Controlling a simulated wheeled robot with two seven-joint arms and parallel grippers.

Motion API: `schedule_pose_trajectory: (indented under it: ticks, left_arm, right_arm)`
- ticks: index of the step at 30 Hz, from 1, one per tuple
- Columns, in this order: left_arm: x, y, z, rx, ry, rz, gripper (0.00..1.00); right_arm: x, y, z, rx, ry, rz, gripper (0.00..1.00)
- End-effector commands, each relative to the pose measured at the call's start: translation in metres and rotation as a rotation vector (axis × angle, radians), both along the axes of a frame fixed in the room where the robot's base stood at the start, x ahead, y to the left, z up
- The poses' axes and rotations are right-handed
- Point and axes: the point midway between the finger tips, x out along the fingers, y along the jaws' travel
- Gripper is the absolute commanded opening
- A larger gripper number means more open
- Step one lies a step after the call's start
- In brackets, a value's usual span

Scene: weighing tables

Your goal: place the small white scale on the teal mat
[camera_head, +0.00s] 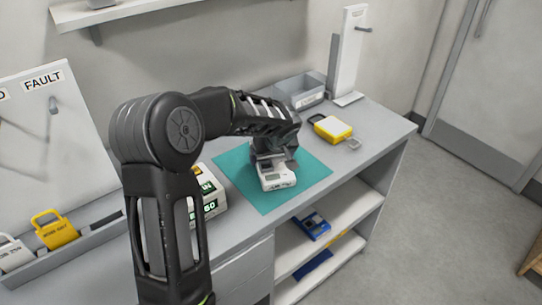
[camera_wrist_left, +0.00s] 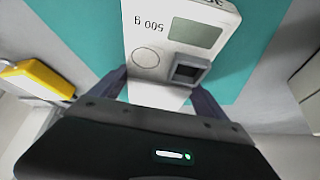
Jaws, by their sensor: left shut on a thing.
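The small white scale (camera_head: 277,179) is at my left gripper (camera_head: 268,161), over the teal mat (camera_head: 232,167) on the grey table. In the left wrist view the scale (camera_wrist_left: 160,30) shows a grey display, a round mark and "500 g" lettering, with the teal mat (camera_wrist_left: 85,30) behind it. My left gripper (camera_wrist_left: 158,88) is shut on the scale, with a dark finger on each side of it. I cannot tell whether the scale touches the mat or is just above it. My right gripper is not in view.
A yellow-and-white padlock-like item (camera_head: 332,128) and a grey bin (camera_head: 303,92) are at the back right. A blue item (camera_head: 312,225) lies on the shelf below.

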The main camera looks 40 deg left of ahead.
Motion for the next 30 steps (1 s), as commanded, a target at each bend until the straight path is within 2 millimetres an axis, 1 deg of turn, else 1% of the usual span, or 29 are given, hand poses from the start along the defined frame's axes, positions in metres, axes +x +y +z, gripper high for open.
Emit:
schedule_pose_trajectory:
  ticks: [2,3,6,8,14,19,20,26,30]
  left_arm:
    - [0.0,0.0,-0.003,0.001,-0.002,0.0,0.26]
    - [0.0,0.0,-0.002,0.001,0.001,0.0,0.89]
    - [0.0,0.0,-0.002,0.0,0.0,0.0,0.97]
    - [0.0,0.0,-0.001,0.0,0.0,0.0,1.0]
    - [0.0,0.0,-0.001,0.0,0.0,0.0,1.0]
    - [0.0,0.0,0.004,0.0,0.0,0.0,1.0]
    - [-0.001,-0.001,0.005,0.001,-0.002,0.0,1.0]
    - [-0.011,-0.014,0.031,0.001,-0.005,-0.002,1.0]
    - [-0.021,-0.025,0.057,0.001,-0.005,-0.002,1.0]
  right_arm:
    - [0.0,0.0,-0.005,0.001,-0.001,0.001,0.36]
    - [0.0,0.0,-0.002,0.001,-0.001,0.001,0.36]
    - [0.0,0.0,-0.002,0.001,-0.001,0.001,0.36]
    - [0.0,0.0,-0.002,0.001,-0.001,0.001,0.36]
    - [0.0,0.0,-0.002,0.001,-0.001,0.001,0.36]
    - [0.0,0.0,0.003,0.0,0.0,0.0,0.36]
    - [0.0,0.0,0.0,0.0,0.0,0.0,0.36]
    - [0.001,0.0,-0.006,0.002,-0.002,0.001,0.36]
    - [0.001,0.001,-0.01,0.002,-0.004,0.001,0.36]
